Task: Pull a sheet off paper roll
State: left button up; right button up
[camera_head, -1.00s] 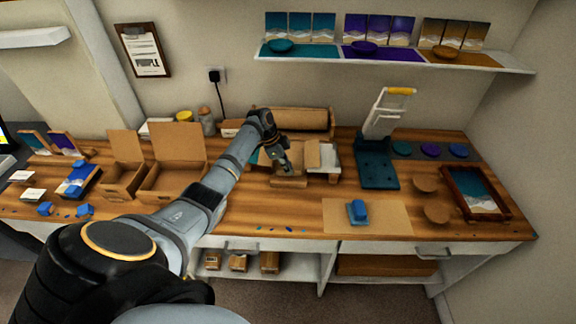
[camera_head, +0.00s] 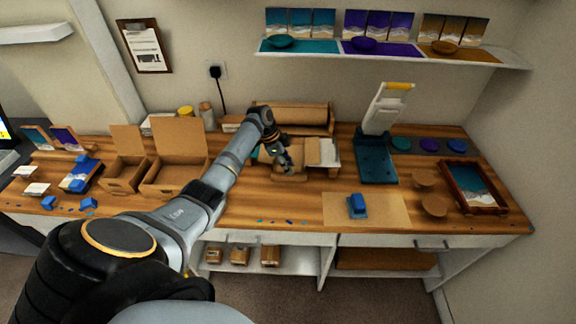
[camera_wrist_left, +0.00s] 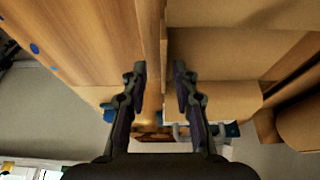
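The brown paper roll (camera_head: 303,115) lies lengthwise against the back wall in the middle of the workbench. My left gripper (camera_head: 287,165) is in front of the roll, low over small brown cardboard pieces, with a gap to the roll. In the left wrist view, its two fingers (camera_wrist_left: 161,75) are apart with nothing clearly gripped. A brown edge runs up beyond the gap between them, and brown surfaces fill the right side. I cannot tell whether the fingers touch any of these. No loose sheet end can be made out. My right gripper is not in view.
Open cardboard boxes (camera_head: 178,178) stand left of my arm. White sheets and brown card (camera_head: 322,153) lie just right of the gripper. A teal stand (camera_head: 376,160) is farther right. A blue object (camera_head: 357,206) sits on a brown mat (camera_head: 390,211) at the front right.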

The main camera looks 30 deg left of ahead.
pick_arm(q)
jog(key=v, duration=1.2)
jog(key=shift+s+f, duration=0.1)
